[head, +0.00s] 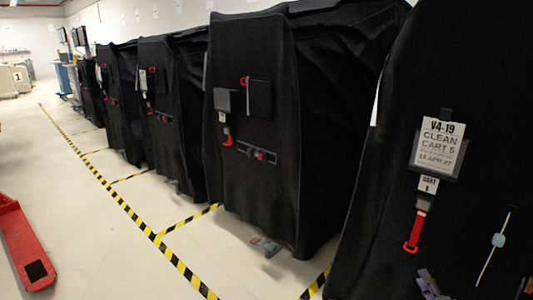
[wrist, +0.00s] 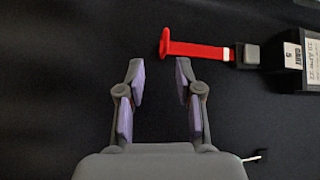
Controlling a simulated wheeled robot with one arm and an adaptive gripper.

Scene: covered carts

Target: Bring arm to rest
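My gripper (wrist: 158,85) shows in the wrist view with its two purple-padded fingers apart and nothing between them. It faces the black cover of the near cart, with a red pull tab (wrist: 195,50) above and right of the fingers. In the head view, purple-grey pieces that look like my gripper's fingers (head: 428,285) show at the bottom edge, below the red pull tab (head: 415,232). The rest of my arm is out of view. I cannot tell whether the fingers touch the cover.
More black-covered carts (head: 255,175) line up leftward. Yellow-black tape (head: 130,210) edges open floor. A red object (head: 25,245) lies at left.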

